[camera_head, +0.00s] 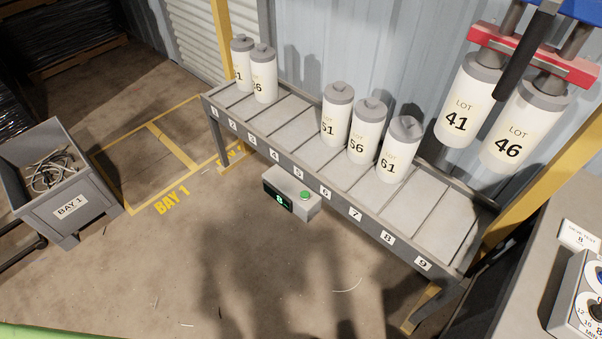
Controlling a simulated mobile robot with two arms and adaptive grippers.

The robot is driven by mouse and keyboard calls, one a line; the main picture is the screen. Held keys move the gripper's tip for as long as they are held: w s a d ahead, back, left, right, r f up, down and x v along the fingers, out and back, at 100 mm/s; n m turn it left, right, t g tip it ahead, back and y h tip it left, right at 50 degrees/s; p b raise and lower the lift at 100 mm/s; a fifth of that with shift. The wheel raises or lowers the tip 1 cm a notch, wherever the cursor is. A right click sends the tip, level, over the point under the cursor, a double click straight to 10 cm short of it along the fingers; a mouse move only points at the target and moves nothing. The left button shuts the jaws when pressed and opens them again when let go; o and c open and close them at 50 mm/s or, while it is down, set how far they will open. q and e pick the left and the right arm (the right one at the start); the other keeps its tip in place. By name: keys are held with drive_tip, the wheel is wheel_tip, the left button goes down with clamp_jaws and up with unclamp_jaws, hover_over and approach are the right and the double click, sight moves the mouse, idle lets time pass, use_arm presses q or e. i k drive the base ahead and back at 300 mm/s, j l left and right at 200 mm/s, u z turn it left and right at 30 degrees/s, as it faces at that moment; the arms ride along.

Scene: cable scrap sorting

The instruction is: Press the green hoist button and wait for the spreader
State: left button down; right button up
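The green button (305,195) sits on top of a small grey control box (296,181) at the front of the numbered rack. The box has a dark display (277,195) with a lit green figure that looks like 8. The red spreader (490,38) is at the upper right. Two white canisters hang from it, LOT 41 (462,98) and LOT 46 (517,123), seemingly above the right end of the rack. Nothing touches the button. Neither of my grippers is in view.
The rack (463,243) has positions 1 to 9; several white canisters, including 51 (336,113), 56 (366,130) and 61 (398,150), stand on it. A grey BAY 1 bin (85,207) with cable scrap stands left. A dial box (567,295) is at lower right. The middle floor is mostly clear.

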sight(304, 194)
drive_tip(key=i+l, duration=0.2)
drive_tip(key=i, duration=0.35)
drive_tip(key=i+l+z, duration=0.1)
drive_tip(key=i+l, duration=0.15)
drive_tip(key=i, duration=0.25)
